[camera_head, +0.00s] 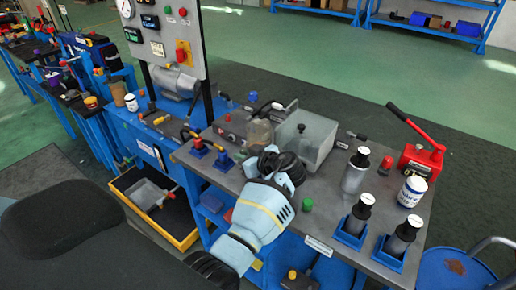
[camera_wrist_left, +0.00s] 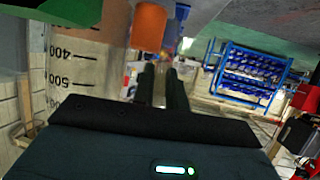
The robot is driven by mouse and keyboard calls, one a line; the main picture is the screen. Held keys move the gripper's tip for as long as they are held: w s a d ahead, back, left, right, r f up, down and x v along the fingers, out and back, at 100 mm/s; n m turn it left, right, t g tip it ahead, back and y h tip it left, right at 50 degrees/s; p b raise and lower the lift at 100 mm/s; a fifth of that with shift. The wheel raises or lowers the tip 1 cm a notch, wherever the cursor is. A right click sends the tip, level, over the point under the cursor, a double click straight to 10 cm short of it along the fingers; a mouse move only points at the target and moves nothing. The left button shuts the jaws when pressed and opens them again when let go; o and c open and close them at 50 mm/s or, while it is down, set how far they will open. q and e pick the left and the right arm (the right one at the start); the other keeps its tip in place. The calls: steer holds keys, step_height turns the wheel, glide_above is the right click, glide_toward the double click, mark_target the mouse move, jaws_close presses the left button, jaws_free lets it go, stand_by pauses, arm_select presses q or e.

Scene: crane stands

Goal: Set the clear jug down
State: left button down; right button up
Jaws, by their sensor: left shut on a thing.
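The clear jug (camera_head: 259,133) stands upright or is held just over the grey bench top (camera_head: 333,211); I cannot tell whether its base touches. Its wall, with black 400 and 500 marks, also fills the left of the left wrist view (camera_wrist_left: 75,65). My left gripper (camera_head: 268,156) is at the near side of the jug, shut on it. The left wrist view shows the two dark fingers (camera_wrist_left: 162,88) close together beside the marked wall; the part they grip is hidden. My right gripper is not in view.
A clear box (camera_head: 318,140) stands close right of the jug. Dark-capped bottles (camera_head: 355,172), a white jar (camera_head: 412,191) and a red press (camera_head: 420,157) stand farther right. Blue blocks (camera_head: 222,160) sit to the left. Some bare bench lies between the gripper and the bottles.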

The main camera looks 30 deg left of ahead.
arm_select(q)
steer(key=shift+r, duration=0.1)
step_height(320, 180, up, 10)
stand_by(0.5)
